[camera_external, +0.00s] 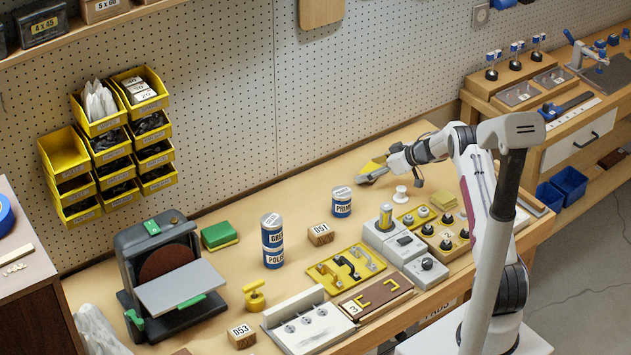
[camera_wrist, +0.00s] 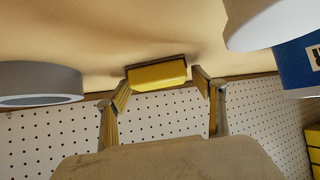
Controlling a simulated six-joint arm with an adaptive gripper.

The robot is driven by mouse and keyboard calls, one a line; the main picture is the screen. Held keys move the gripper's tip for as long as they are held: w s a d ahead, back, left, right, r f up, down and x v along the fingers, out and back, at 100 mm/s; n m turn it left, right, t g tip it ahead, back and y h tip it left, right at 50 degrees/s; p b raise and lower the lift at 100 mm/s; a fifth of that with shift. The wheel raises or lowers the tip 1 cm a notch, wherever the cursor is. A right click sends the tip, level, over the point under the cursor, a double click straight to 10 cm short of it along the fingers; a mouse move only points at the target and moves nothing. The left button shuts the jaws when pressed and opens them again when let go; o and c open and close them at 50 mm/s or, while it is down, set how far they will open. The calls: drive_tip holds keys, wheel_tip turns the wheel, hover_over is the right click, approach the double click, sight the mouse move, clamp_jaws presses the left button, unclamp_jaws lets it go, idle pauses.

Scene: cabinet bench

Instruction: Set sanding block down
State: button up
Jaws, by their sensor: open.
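A yellow block, which looks like the sanding block (camera_wrist: 157,75), sits on the bench top between my fingers in the wrist view, where the bench is at the top of the picture. A dark edge shows along its side against the bench. My gripper (camera_wrist: 161,88) is open, with one finger on each side of the block and a visible gap to it. In the external view my gripper (camera_external: 370,174) is low over the back of the bench, near the pegboard. A yellow patch shows there, but I cannot tell block from finger pads.
The blue primer can (camera_external: 341,202) stands left of my gripper and a white spool (camera_external: 400,194) stands right of it, both close. The grey control boxes (camera_external: 405,243) and a yellow hook tray (camera_external: 346,266) lie nearer the front. Bench between the primer can and pegboard is clear.

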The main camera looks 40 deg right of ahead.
drive_tip(key=shift+r, duration=0.15)
drive_tip(key=v, duration=1.2)
drive_tip(key=shift+w, duration=0.1)
idle(0.5)
